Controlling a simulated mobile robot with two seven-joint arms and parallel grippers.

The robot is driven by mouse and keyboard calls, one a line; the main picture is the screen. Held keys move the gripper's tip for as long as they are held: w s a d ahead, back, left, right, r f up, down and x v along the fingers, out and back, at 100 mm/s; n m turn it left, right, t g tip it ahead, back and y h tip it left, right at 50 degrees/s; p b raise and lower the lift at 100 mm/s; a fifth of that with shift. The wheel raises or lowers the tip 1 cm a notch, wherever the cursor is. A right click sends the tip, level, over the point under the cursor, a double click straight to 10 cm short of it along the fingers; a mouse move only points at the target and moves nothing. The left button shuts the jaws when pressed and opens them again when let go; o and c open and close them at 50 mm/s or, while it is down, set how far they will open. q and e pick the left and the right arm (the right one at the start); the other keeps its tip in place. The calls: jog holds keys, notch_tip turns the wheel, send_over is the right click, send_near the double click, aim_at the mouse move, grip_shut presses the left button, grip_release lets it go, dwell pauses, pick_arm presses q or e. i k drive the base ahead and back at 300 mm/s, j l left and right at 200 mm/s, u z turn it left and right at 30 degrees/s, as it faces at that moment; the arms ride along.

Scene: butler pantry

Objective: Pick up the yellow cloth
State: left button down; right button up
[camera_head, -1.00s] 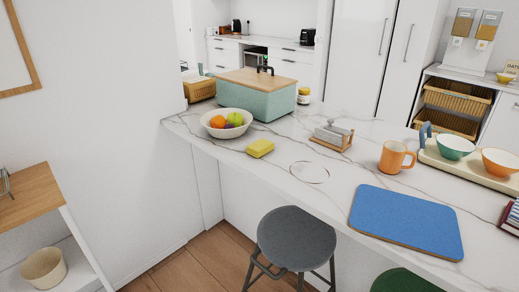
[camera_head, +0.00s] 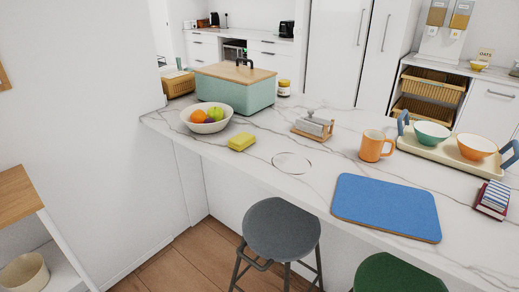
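The yellow cloth (camera_head: 242,141) looks like a small folded block. It lies flat on the white marble counter near its front edge, just right of the fruit bowl. Nothing covers it. Neither of my grippers shows in the head view.
A fruit bowl (camera_head: 206,118), a teal bread box (camera_head: 235,90), a butter dish (camera_head: 313,126), an orange mug (camera_head: 375,146), a blue mat (camera_head: 387,205) and a tray (camera_head: 445,153) with bowls share the counter. A grey stool (camera_head: 281,230) and a green stool (camera_head: 398,273) stand in front.

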aim_at(239, 142)
jog(key=j+z, duration=0.1)
jog(key=z, duration=0.3)
jog(key=i+j+z, duration=0.1)
jog(key=z, duration=0.3)
jog(key=j+z, duration=0.15)
jog(key=z, duration=0.25)
jog(key=j+z, duration=0.3)
jog(key=j, duration=0.2)
jog(key=j+z, duration=0.3)
jog(key=j, duration=0.25)
